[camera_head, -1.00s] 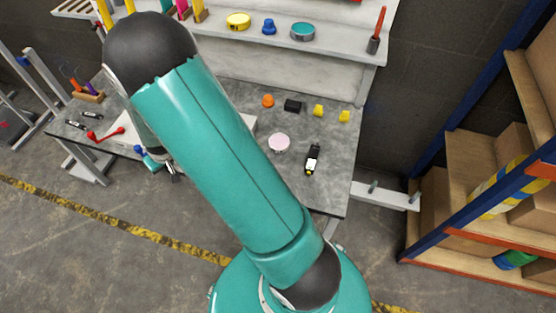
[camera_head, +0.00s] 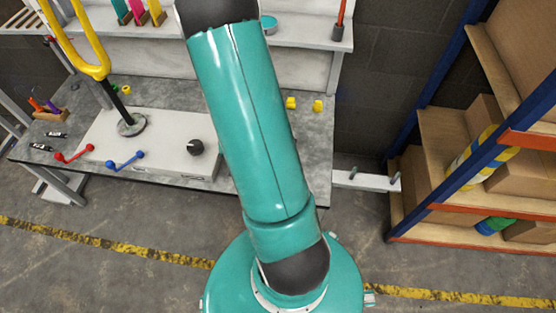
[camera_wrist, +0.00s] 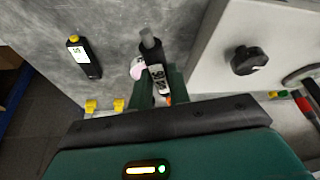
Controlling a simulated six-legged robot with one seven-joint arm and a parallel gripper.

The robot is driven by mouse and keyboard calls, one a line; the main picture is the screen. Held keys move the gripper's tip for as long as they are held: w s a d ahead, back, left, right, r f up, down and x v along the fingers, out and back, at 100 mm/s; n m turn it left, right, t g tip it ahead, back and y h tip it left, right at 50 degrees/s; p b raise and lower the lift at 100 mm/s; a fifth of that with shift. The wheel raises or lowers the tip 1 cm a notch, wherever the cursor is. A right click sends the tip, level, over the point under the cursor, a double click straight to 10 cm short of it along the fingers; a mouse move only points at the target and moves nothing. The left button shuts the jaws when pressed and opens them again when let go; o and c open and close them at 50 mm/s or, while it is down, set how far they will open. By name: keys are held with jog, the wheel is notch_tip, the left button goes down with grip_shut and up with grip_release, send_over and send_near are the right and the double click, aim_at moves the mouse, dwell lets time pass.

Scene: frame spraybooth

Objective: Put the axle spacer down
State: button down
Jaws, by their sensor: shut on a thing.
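The axle spacer appears to be the black piece (camera_wrist: 155,64) with a white label and a grey tip, in the wrist view. My gripper (camera_wrist: 158,84) is shut on it, with its dark teal fingers on both sides. The spacer is over the grey bench top (camera_wrist: 115,18); I cannot tell whether it touches it. In the head view my arm hides the gripper and the spacer.
A similar black piece with a yellow tip (camera_wrist: 85,58) lies left of the gripper. A pink disc (camera_wrist: 137,68) is partly hidden behind the spacer. Two yellow pieces (camera_head: 291,103) (camera_head: 317,106) lie nearby. A white box (camera_head: 165,152) with a black knob (camera_head: 196,147) stands left.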

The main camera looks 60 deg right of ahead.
jog(key=s+d+f+m+g, duration=0.1)
jog(key=s+d+m, duration=0.35)
jog(key=s, duration=0.55)
send_over(303, 163)
jog(key=a, duration=0.2)
jog(key=shift+n+h, duration=0.4)
jog(key=shift+n, duration=0.05)
jog(key=f, duration=0.8)
jog(key=shift+s+d+f, duration=0.1)
jog(key=shift+d+f, duration=0.1)
jog(key=shift+f, duration=0.2)
jog(key=shift+s+d+f, duration=0.15)
jog(key=shift+d+f, duration=0.25)
jog(key=shift+f, duration=0.1)
notch_tip(303, 163, down, 3)
jog(key=shift+d+f, duration=0.1)
jog(key=shift+s+f, duration=0.1)
jog(key=shift+f, duration=0.25)
